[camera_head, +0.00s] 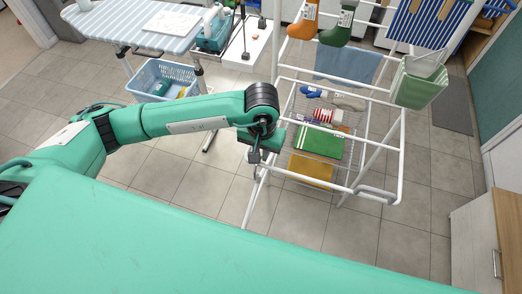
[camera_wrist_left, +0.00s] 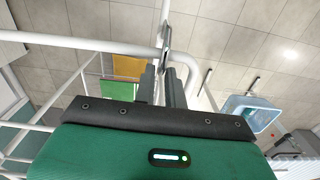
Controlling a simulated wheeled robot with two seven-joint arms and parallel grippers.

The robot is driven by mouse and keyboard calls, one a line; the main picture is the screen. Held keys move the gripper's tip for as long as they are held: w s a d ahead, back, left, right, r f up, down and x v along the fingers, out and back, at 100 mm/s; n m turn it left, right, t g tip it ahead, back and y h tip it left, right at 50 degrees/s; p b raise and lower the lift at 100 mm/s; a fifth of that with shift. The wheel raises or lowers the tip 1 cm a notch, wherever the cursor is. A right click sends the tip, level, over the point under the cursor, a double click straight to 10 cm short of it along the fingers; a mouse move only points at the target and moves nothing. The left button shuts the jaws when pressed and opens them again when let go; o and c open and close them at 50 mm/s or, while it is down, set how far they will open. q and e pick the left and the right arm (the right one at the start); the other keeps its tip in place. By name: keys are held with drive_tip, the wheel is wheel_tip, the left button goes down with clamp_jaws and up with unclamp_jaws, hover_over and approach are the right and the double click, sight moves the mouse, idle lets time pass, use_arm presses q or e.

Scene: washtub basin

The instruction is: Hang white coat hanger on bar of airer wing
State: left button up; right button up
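My left gripper (camera_head: 255,165) points down at the left front corner of the white airer (camera_head: 402,140), close to its white tubes. In the left wrist view its two dark fingers (camera_wrist_left: 161,82) stand close together beside the airer's white bar (camera_wrist_left: 90,41). A narrow grey-white piece (camera_wrist_left: 167,40) shows just past the fingertips. I cannot tell whether it is part of the hanger or of the airer, or whether the fingers hold it. I cannot pick out the white coat hanger for certain in either view. My right gripper is not in view.
Socks (camera_head: 303,22), a blue cloth (camera_head: 347,66) and a green bag (camera_head: 417,84) hang on the airer. A green folded cloth (camera_head: 316,146) and a yellow one (camera_head: 311,170) lie low in it. A blue basket (camera_head: 150,82) stands behind my left arm.

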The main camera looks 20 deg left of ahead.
use_arm(q)
drive_tip(key=o, duration=0.3)
drive_tip(key=shift+o, duration=0.2)
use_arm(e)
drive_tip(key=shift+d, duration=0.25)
use_arm(q)
drive_tip(key=shift+r, duration=0.1)
